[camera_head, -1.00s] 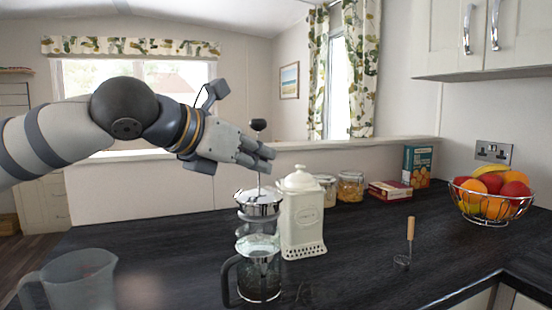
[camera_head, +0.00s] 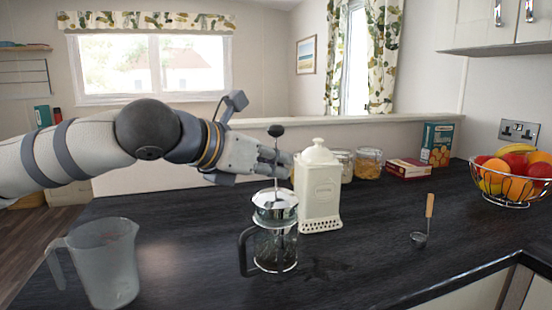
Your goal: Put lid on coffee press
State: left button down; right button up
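The coffee press (camera_head: 276,250) stands upright on the dark counter, a clear glass body with a black handle on its left. Its shiny metal lid (camera_head: 275,206) sits at the top of the glass, looking level. A thin plunger rod with a black knob (camera_head: 276,131) rises from the lid. My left gripper (camera_head: 280,162) comes in from the left above the press, its fingers closed around the rod below the knob. Whether the lid's rim is fully seated is hard to tell. My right gripper is not in view.
A cream canister (camera_head: 319,190) stands close behind and right of the press. A clear measuring jug (camera_head: 103,265) is at front left. A wooden-handled utensil (camera_head: 428,212), fruit basket (camera_head: 512,192), jars (camera_head: 368,163) and boxes (camera_head: 437,146) are to the right.

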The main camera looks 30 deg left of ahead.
pick_arm(q)
jog(key=c, duration=1.7)
grip_release()
jog(key=v, duration=1.2)
jog(key=shift+r, duration=0.1)
